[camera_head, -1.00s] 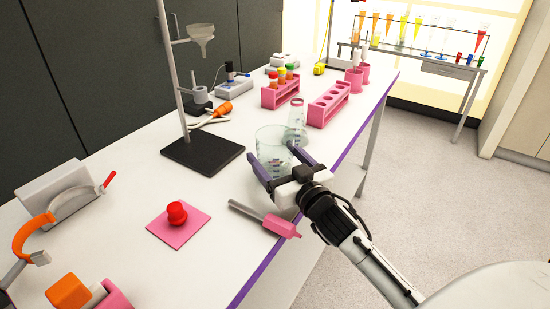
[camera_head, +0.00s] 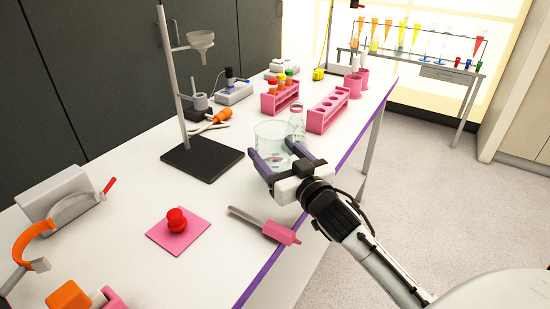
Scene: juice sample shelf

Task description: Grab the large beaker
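The large clear glass beaker (camera_head: 272,133) is near the right edge of the white table, in the middle of the view. My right gripper (camera_head: 270,148), whose arm comes in from the lower right, has its two purple fingers on either side of the beaker and closed against it. The gripper body hides the beaker's lower part, and whether its base is clear of the table is hard to see. My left gripper is not in view.
A clear flask (camera_head: 298,117) stands just behind the beaker. A black stand base (camera_head: 203,159) is to the left. A pink-handled tool (camera_head: 279,232) and a pink pad (camera_head: 178,237) lie in front. Pink racks (camera_head: 327,112) stand farther back.

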